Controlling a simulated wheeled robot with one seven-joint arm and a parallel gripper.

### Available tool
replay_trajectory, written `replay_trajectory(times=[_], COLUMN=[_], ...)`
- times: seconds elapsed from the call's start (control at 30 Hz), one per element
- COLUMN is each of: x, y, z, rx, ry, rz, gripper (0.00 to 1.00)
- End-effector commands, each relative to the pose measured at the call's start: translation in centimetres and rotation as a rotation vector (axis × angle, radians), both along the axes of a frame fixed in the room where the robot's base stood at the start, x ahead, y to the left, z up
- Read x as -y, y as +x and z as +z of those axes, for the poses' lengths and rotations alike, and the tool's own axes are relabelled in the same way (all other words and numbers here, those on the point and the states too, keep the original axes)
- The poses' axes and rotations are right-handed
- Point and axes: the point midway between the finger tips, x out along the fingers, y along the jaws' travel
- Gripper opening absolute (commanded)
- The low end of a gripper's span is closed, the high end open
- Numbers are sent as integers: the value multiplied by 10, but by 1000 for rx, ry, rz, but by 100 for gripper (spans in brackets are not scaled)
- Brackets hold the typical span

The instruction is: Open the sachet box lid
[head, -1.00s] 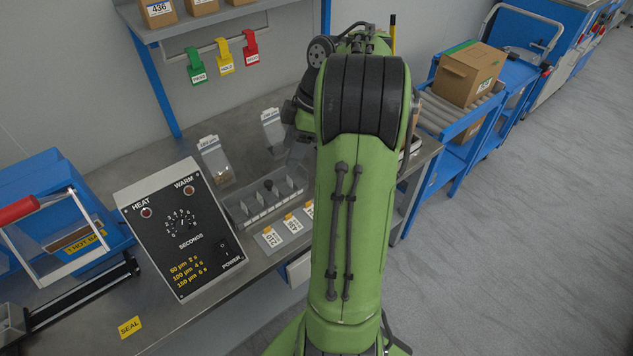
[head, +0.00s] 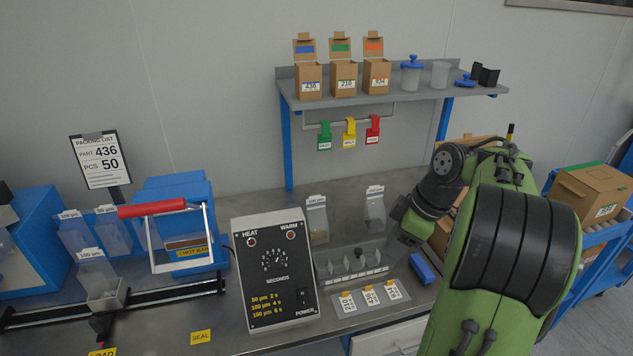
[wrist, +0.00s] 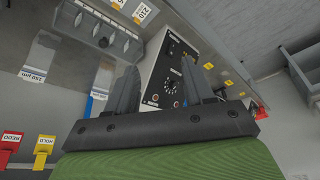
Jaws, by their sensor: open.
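A low grey compartment tray (head: 352,276) with upright dividers, a dark knob and what looks like a clear cover lies on the bench; it may be the sachet box, but I cannot tell its lid state. In the wrist view the tray (wrist: 107,34) shows at upper left. My gripper (wrist: 160,70) is open and empty, its two dark fingers spread in front of the sealer control panel. In the head view my arm's dark end hangs over the bench, right of the tray and close to it; the fingers are hard to make out.
The HEAT/WARM control panel (head: 272,272) stands left of the tray. Clear sachets (head: 317,219) stand behind it. Number cards (head: 370,297) lie in front, a blue block (head: 422,268) right. Three open cartons (head: 343,79) sit on the shelf above hanging tags (head: 349,133).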

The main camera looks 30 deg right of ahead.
Motion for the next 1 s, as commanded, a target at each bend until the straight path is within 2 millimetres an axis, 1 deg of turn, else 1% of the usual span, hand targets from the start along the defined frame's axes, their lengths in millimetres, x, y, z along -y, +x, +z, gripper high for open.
replay_trajectory(times=[0.1, 0.17, 0.23, 0.27, 0.3, 0.33, 0.37, 0.4, 0.47, 0.5, 0.53, 0.6, 0.7, 0.8, 1.0], x=[-1, -12, -41, -59, -86, -106, -125, -147, -174, -188, -196, -207, -210, -209, -208], y=[0, 2, 4, 2, -2, -8, -16, -28, -51, -68, -81, -107, -132, -142, -143], z=[1, 7, 24, 33, 45, 53, 59, 66, 72, 74, 73, 70, 63, 58, 56], rx=[0, -1, 0, 0, 3, 5, 9, 18, 35, 51, 63, 91, 122, 136, 135], ry=[0, -4, -14, -18, -23, -26, -27, -28, -24, -18, -12, 6, 30, 44, 45], rz=[-1, -16, -63, -96, -148, -190, -235, -296, -386, -444, -486, -576, -668, -714, -724], gripper=[52, 52, 52, 52, 52, 52, 52, 52, 52, 52, 52, 52, 52, 52, 52])
